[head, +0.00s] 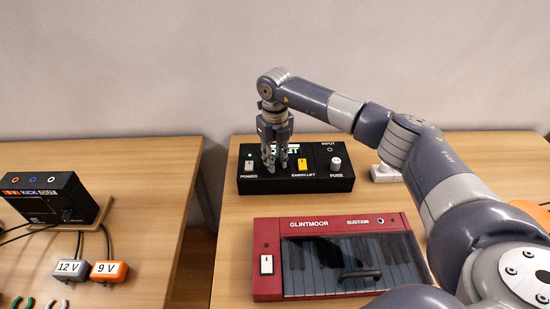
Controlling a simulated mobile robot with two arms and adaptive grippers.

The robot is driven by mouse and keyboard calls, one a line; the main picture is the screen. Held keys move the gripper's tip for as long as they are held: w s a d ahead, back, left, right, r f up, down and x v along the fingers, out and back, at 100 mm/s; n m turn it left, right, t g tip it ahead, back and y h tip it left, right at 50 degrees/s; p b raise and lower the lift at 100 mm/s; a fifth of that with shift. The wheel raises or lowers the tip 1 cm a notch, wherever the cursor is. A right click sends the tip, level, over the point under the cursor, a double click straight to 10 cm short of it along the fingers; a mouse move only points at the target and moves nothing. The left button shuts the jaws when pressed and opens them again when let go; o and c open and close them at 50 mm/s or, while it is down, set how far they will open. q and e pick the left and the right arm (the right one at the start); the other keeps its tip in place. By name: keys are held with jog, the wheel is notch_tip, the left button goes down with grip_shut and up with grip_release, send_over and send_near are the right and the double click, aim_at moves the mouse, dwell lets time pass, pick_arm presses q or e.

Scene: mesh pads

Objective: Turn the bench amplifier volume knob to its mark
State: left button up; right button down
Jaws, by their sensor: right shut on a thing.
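The bench amplifier (315,186) is a black box near the back of the right-hand table. Its front part carries a white POWER switch (249,166), an orange EARTH LIFT switch (302,164) and a pale FUSE knob (336,163). My right gripper (275,164) points straight down over the amplifier, between the POWER and EARTH LIFT switches. It is shut on the volume knob, which its fingers hide. The knob's mark cannot be made out. My left gripper is not in view.
A red Glintmoor keyboard (259,234) with a dark handle lies in front of the amplifier. A white object (385,173) stands right of it. A gap separates the left table (150,160), holding a black pedal box (50,197) and orange 9 V (109,271) and grey 12 V (72,269) blocks.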

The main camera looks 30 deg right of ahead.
jog(key=shift+w+r+m, duration=0.1)
jog(key=shift+m, duration=0.3)
jog(key=c, duration=1.4)
grip_release()
jog(key=shift+o, duration=0.2)
notch_tip(320, 180, up, 12)
